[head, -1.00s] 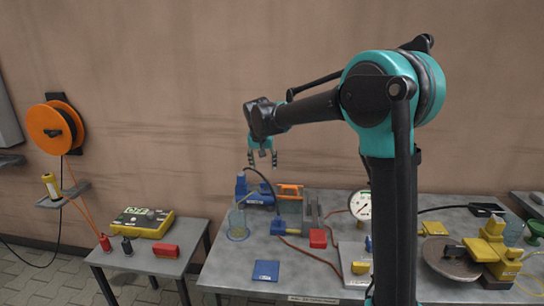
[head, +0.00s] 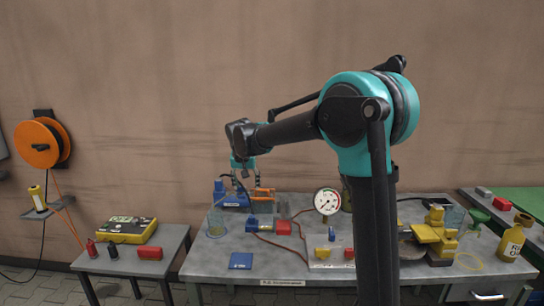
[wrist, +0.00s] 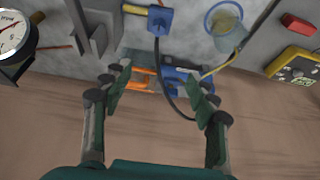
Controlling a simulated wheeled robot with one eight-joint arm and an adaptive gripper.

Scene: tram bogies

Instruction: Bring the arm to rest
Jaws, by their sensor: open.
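My arm reaches left over the main workbench (head: 200,262) in the head view, with its forearm nearly level. My gripper (head: 244,177) hangs at the arm's end, pointing down above the back part of the bench. In the wrist view my gripper (wrist: 163,95) has its two fingers spread wide apart, and nothing is held between them. An orange-framed tool (wrist: 142,75) and a blue device (wrist: 180,88) show below and beyond the fingers. In the head view the fingers overlap the blue pump-like device (head: 230,197); I cannot tell the exact gap.
A side table (head: 130,264) with a yellow meter (head: 126,231) is at left. An orange reel (head: 38,143) hangs on the wall.

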